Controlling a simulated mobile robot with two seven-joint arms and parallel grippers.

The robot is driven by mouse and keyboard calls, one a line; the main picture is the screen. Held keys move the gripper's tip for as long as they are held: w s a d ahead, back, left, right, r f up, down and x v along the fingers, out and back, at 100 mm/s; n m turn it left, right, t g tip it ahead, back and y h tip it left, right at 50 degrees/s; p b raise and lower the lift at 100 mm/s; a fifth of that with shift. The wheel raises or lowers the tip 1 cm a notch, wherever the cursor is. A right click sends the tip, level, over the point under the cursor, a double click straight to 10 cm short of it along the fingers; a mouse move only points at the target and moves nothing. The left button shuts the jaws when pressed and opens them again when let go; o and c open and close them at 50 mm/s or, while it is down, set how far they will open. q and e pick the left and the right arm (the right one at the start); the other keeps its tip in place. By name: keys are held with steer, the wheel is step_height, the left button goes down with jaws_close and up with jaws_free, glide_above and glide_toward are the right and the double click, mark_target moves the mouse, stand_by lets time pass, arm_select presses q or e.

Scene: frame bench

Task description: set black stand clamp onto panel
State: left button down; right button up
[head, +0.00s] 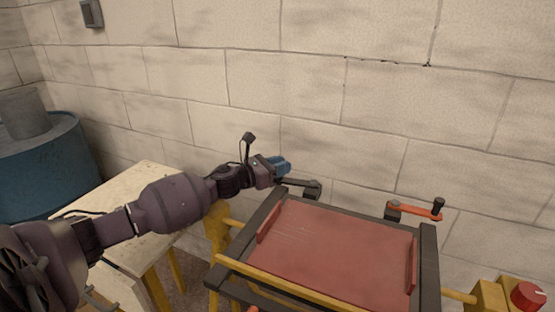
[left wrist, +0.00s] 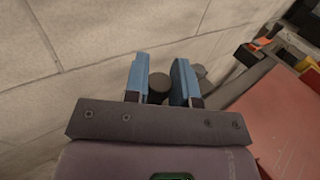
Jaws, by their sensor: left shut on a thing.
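The red panel (head: 335,245) lies in the bench frame, and part of it shows in the left wrist view (left wrist: 280,120). The black stand clamp (head: 300,184) is at the far edge of the frame, near its far left corner. Its dark arm points left, away from the panel, towards my left gripper (head: 286,167). The blue fingers of that gripper are shut on the clamp's dark round handle end (left wrist: 158,89), which shows between them in the left wrist view. The fingers partly hide the clamp. My right gripper is not in view.
An orange clamp (head: 418,211) with a black knob stands at the far right of the frame. Dark side bars (head: 429,262) and yellow rails (head: 290,287) surround the panel. A red knob (head: 528,295) is at the right. A block wall (head: 330,110) stands close behind.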

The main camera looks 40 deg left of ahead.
arm_select(q)
steer(key=shift+s+d+r+n+t+y+p, duration=0.2)
steer(key=shift+s+r+n+t+y+p, duration=0.2)
steer(key=shift+y, duration=0.2)
steer(key=shift+s+d+n+y+p, duration=0.25)
steer(key=shift+s+n+y+p, duration=0.1)
steer(key=shift+n+y+p, duration=0.45)
steer(key=shift+s+d+f+y, duration=0.1)
steer(key=shift+s+f+y, duration=0.15)
steer(key=shift+f+y, duration=0.25)
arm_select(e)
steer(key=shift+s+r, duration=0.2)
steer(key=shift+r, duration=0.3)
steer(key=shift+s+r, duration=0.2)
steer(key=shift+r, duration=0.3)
arm_select(q)
steer(key=c, duration=0.9)
jaws_free()
steer(key=shift+r, duration=0.1)
steer(key=shift+c, duration=0.2)
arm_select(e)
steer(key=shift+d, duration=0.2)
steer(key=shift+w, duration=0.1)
